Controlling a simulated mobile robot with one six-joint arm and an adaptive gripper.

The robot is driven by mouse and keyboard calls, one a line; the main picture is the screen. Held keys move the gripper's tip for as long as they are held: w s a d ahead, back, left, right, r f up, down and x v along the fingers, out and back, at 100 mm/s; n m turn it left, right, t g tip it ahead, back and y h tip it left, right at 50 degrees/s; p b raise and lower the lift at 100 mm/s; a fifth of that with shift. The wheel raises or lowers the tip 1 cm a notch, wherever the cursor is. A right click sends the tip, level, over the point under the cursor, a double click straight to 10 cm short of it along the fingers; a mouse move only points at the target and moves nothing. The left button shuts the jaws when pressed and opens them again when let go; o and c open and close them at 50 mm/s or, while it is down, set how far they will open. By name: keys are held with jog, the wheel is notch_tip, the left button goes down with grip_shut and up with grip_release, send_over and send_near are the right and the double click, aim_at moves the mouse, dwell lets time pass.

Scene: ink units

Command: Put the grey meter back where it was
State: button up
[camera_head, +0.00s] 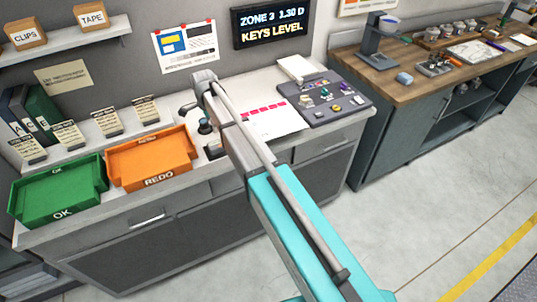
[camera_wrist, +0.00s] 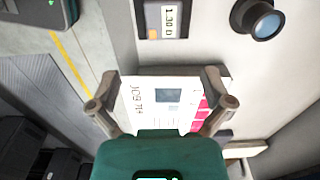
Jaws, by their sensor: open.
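My gripper (camera_wrist: 162,92) is open in the wrist view, with its two fingers wide apart. Between them shows a white printed sheet (camera_wrist: 140,98) with magenta patches, and I cannot tell how far below it lies. A dark-framed piece reading 1.30 D (camera_wrist: 168,20) is at the top of the wrist view, beyond the fingers; I cannot tell whether it is the grey meter. In the head view my arm reaches over the counter left of the sheet (camera_head: 268,124), and its end is largely hidden. I cannot pick out the grey meter for certain there.
A green OK tray (camera_head: 60,212) and an orange REDO tray (camera_head: 150,180) stand on the left of the counter. A grey board (camera_head: 352,108) with several small items is right of the sheet. A dark cylinder with a blue lens (camera_wrist: 264,24) is at the wrist view's upper right.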

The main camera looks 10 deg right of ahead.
jog(key=s+d+n, duration=1.4)
jog(key=s+d, duration=0.8)
jog(key=s, duration=0.3)
jog(key=shift+s+d+n, duration=0.15)
jog(key=shift+s+n, duration=0.1)
jog(key=shift+n, duration=0.05)
